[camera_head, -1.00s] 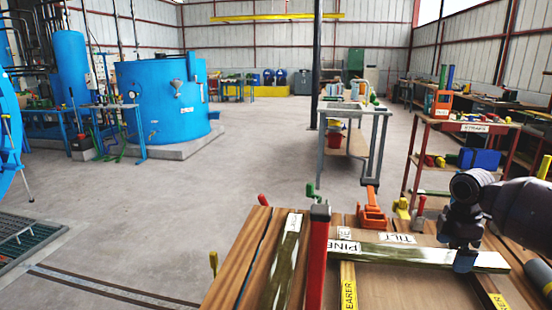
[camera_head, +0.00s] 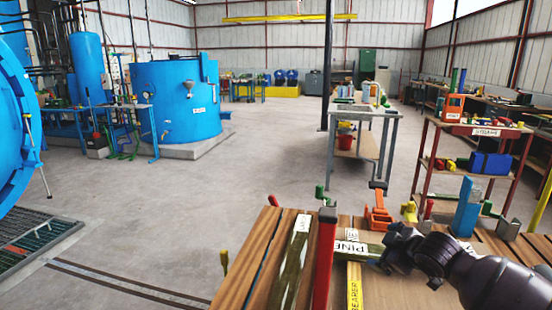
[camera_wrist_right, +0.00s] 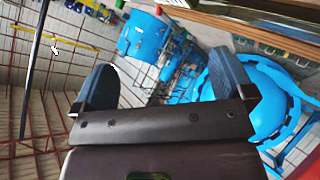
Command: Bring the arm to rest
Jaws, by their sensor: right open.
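My right gripper (camera_head: 396,248) reaches in from the lower right of the head view, over the wooden bench top (camera_head: 395,288). Its dark jaws point left, overlapping the right end of a greenish board marked PINE (camera_head: 350,248); I cannot tell whether they touch. In the right wrist view the gripper (camera_wrist_right: 166,86) has its two dark blue fingers wide apart, with nothing between them. My left gripper is not in view.
A red post (camera_head: 324,262), an orange clamp (camera_head: 378,218) and a blue upright piece (camera_head: 466,207) stand around the bench. A red-framed shelf (camera_head: 476,131) is behind. A blue tank (camera_head: 178,103) stands far left. Open floor (camera_head: 230,185) lies between.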

